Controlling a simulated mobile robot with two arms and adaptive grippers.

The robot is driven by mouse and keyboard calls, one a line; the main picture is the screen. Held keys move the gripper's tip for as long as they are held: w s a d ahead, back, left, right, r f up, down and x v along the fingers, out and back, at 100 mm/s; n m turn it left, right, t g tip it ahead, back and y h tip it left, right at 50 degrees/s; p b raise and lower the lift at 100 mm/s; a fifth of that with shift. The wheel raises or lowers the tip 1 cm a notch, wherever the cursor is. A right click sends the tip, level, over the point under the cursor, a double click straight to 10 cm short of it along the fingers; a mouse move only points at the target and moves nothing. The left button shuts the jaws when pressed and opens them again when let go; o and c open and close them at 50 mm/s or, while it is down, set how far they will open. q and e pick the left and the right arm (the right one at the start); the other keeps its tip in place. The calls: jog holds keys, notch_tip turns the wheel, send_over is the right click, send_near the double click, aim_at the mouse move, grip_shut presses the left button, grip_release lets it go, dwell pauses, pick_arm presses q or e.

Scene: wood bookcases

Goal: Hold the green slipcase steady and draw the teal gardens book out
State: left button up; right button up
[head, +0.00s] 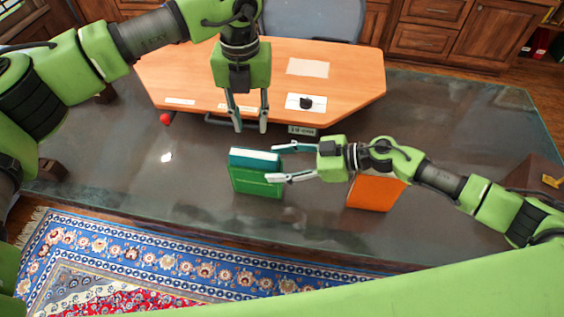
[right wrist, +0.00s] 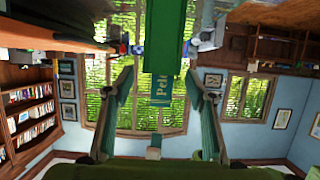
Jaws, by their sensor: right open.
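The green slipcase (head: 258,182) stands on the dark glossy desk in the head view. The teal book (head: 255,155) sits in it, its teal cover edge and pale page block showing at the top. My right gripper (head: 272,163) is open, its fingers pointing left at the slipcase's right end, one on the far side and one on the near side. In the right wrist view the green slipcase (right wrist: 166,35) shows between the parted fingers; contact cannot be told. My left gripper (head: 250,128) points down, open and empty, above and behind the slipcase.
An orange block-like object (head: 375,194) stands right of the slipcase, partly under my right arm. A red ball (head: 166,119) and a small white item (head: 167,157) lie to the left. A lighter wooden desk (head: 335,60) is behind. The dark desk left of the slipcase is mostly clear.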

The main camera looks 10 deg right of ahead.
aim_at(256, 167)
jog(key=shift+a+f, duration=0.35)
jog(key=shift+a, duration=0.05)
jog(key=shift+x, duration=3.15)
jog(key=shift+w, duration=0.1)
